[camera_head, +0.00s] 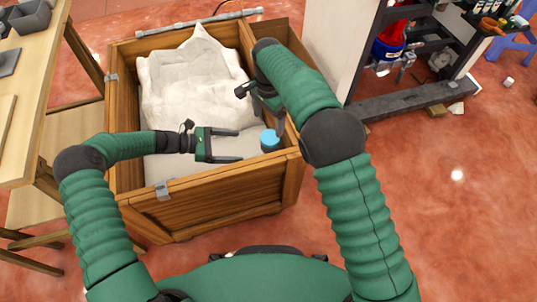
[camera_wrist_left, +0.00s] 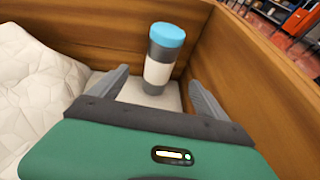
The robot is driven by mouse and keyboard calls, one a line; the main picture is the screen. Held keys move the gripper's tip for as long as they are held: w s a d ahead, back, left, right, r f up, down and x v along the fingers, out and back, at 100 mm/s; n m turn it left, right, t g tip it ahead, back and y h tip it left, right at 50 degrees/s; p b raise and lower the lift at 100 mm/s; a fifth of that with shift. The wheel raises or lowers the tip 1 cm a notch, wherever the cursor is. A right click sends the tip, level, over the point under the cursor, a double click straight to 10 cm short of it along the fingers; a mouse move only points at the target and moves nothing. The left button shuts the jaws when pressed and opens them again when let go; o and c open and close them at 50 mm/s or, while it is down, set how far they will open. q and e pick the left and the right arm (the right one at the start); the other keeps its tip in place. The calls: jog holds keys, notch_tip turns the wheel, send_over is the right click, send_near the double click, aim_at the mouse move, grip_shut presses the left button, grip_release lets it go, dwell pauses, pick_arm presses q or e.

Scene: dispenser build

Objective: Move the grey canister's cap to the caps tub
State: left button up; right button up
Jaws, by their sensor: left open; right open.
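The grey canister (camera_wrist_left: 159,62) stands upright in the front right corner of a wooden crate (camera_head: 220,192). It has a white label band and a light blue cap (camera_wrist_left: 168,34) on top; the cap also shows in the head view (camera_head: 270,136). My left gripper (camera_head: 240,145) is open and empty, its fingers pointing at the canister from the left without touching it. In the left wrist view the canister stands just beyond the gap between the fingertips (camera_wrist_left: 158,78). I cannot identify the caps tub for certain.
Crumpled white material (camera_head: 190,82) fills much of the crate. A wooden table (camera_head: 35,115) on the left carries dark grey tubs (camera_head: 30,17) at its far end. A dark rack (camera_head: 420,95) stands to the right. The crate walls rise close around the canister.

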aim_at(269, 138)
pick_arm(q)
jog(key=x, duration=1.1)
jog(key=shift+d+f, duration=0.15)
jog(key=shift+d, duration=0.15)
pick_arm(e)
jog(key=shift+d, duration=0.25)
pick_arm(q)
grip_shut()
pick_arm(e)
jog(key=shift+c, duration=0.7)
jog(key=shift+s+r, duration=0.1)
jog(key=shift+s, duration=0.15)
jog(key=shift+c, duration=0.4)
jog(key=s+a+r+n+t+h, duration=0.2)
jog(key=s+a+r+n+t, duration=0.1)
jog(key=s+n+t, duration=0.15)
jog(key=shift+m+g, duration=0.25)
jog(key=x, duration=1.2)
jog(key=shift+s+d, duration=0.15)
jog(key=shift+d, duration=0.05)
